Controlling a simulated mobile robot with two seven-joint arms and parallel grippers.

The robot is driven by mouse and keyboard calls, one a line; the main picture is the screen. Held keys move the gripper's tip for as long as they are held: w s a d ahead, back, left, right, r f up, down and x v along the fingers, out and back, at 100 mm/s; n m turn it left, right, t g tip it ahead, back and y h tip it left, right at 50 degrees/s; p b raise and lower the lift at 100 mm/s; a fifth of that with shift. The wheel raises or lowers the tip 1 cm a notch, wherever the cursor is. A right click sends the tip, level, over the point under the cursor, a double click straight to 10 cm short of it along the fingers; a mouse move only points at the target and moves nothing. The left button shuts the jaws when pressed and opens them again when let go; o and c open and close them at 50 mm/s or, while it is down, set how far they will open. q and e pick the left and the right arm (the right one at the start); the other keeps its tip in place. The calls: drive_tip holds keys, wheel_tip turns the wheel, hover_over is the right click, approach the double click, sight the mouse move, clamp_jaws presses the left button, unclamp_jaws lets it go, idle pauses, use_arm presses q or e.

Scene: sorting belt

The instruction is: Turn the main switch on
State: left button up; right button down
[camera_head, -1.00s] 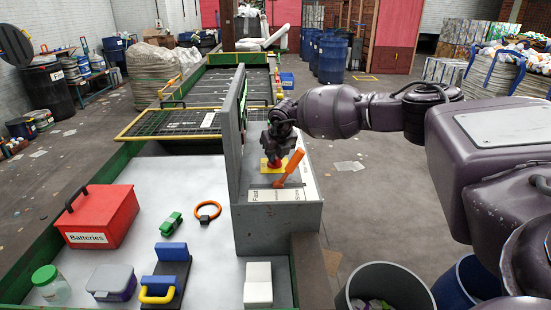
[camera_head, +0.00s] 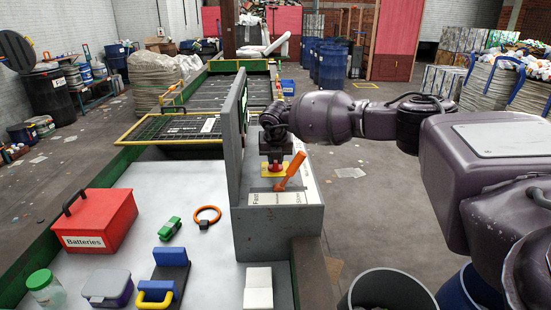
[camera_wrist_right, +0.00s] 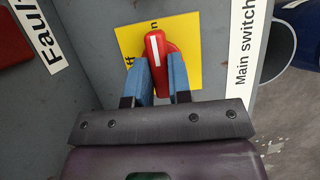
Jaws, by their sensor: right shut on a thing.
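The main switch is a red handle with a white stripe (camera_wrist_right: 154,50) on a yellow plate (camera_wrist_right: 192,83). The "Main switch" label (camera_wrist_right: 243,45) is to its right in the right wrist view. My right gripper (camera_wrist_right: 158,78) has its blue fingers shut on the red handle, one on each side. The stripe points up towards a partly hidden word ending in "n"; another partly hidden word is at the left. In the head view my right gripper (camera_head: 274,156) reaches down onto the switch, with the yellow plate (camera_head: 296,160) around it. My left gripper is not in view.
An orange lever (camera_head: 290,171) stands close in front of the switch on the grey console (camera_head: 285,225). An upright panel (camera_head: 232,140) rises just left of it. A red Batteries box (camera_head: 95,220) and several small items lie on the table at left.

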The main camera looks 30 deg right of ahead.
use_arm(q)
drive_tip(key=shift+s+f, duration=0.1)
use_arm(e)
drive_tip(key=shift+r, duration=0.1)
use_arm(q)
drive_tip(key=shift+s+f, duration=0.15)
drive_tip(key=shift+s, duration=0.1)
use_arm(e)
drive_tip(key=c, duration=1)
unclamp_jaws()
drive_tip(key=shift+c, duration=0.2)
use_arm(q)
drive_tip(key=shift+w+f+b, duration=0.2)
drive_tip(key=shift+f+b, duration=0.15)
drive_tip(key=shift+b, duration=0.15)
use_arm(e)
drive_tip(key=v, duration=1)
drive_tip(key=shift+s+r, duration=0.2)
drive_tip(key=shift+r, duration=0.1)
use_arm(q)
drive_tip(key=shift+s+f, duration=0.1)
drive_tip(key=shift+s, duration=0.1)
use_arm(e)
drive_tip(key=shift+a, duration=0.1)
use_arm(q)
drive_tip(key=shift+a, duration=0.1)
